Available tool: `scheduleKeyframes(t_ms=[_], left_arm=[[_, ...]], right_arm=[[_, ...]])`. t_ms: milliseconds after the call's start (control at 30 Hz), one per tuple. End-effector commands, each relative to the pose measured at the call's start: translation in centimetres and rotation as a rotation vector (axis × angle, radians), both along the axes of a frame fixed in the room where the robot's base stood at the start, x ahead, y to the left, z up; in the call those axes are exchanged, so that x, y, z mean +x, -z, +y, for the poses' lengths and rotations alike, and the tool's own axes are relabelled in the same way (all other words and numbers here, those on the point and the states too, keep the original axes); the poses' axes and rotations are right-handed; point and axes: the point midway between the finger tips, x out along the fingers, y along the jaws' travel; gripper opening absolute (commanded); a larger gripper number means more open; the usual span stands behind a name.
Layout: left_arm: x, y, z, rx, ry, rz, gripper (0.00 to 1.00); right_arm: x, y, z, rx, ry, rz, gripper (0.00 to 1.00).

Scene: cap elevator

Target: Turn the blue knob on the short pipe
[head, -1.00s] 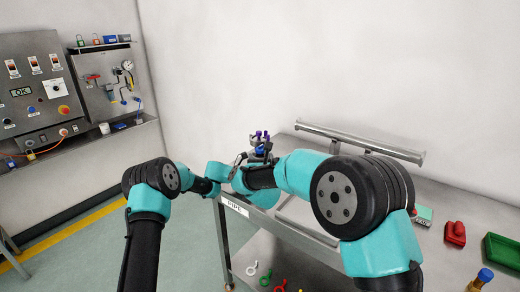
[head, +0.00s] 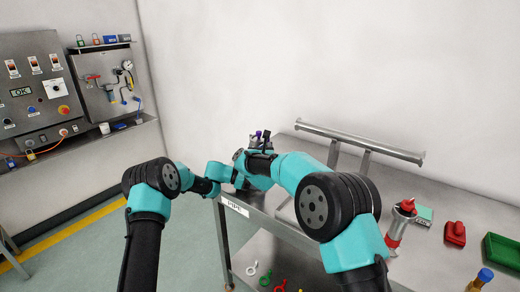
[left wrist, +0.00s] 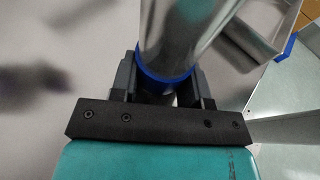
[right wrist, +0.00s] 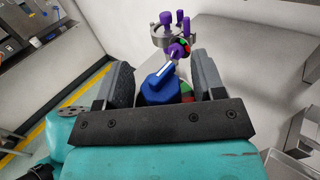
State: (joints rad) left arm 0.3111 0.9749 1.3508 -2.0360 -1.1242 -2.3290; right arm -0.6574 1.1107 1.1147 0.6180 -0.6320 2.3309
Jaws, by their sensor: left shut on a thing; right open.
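In the right wrist view the blue knob (right wrist: 158,90), with a white mark on top, sits between the two fingers of my open right gripper (right wrist: 161,76). Its lower part is hidden behind the gripper body. Just beyond it stands a metal fitting with purple knobs (right wrist: 163,38). In the left wrist view my left gripper (left wrist: 166,76) is shut on a shiny metal pipe (left wrist: 185,35), around a blue ring (left wrist: 166,77) on it. In the head view my right gripper (head: 259,143) is at the bench's left end; the blue knob is hidden there.
A long metal pipe (head: 360,140) on supports runs along the back of the bench. At the right are a red-handled metal piece (head: 401,222), a red block (head: 455,233) and a green tray (head: 500,249). A control panel (head: 40,85) is on the left wall.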

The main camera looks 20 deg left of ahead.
Motion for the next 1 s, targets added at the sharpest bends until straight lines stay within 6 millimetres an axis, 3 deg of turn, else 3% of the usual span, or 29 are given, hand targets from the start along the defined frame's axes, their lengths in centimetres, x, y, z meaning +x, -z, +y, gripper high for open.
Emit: scheduleKeyframes(t_ms=[100,600,1000], left_arm=[[0.01,-0.04,0.02,0.000,-0.001,0.000,0.29],[0.01,-0.04,0.02,0.000,-0.001,0.000,0.29],[0.01,-0.03,0.01,0.000,0.000,0.000,0.29]], right_arm=[[-0.02,0.01,0.00,0.000,0.000,0.000,0.63],[-0.03,0.01,0.01,0.000,0.000,0.000,0.15],[0.02,-0.08,0.10,0.003,0.087,-0.005,0.13]])
